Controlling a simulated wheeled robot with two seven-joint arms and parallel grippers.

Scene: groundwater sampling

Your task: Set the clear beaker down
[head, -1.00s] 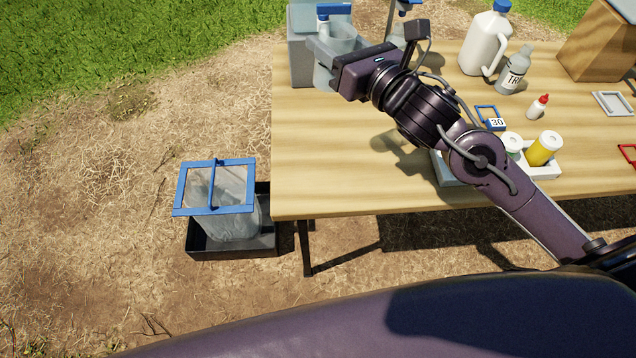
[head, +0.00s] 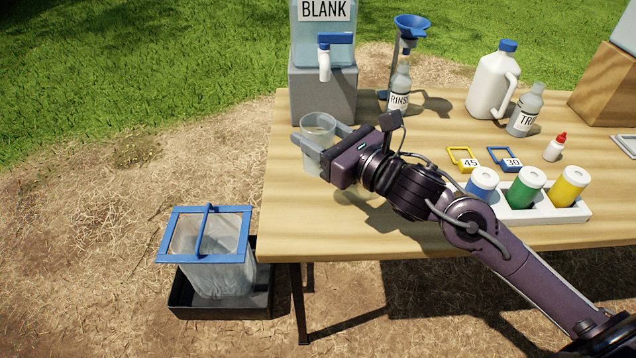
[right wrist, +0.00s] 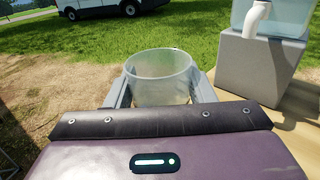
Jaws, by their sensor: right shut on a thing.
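The clear beaker (head: 317,128) is upright near the table's left end, in front of the grey block under the BLANK container. My right gripper (head: 322,142) is shut on it, with one finger on each side. In the right wrist view the beaker (right wrist: 161,78) stands between the two grey fingers, its open rim up; it looks empty, but its lower part is hidden by my gripper. I cannot tell whether its base touches the table (head: 300,215). My left gripper is not in view.
A RINSE bottle (head: 399,90) and a blue funnel (head: 411,25) stand to the right. A white rack (head: 545,212) holds colored-label vials. A blue-framed bag (head: 215,270) stands in a black tray left of the table.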

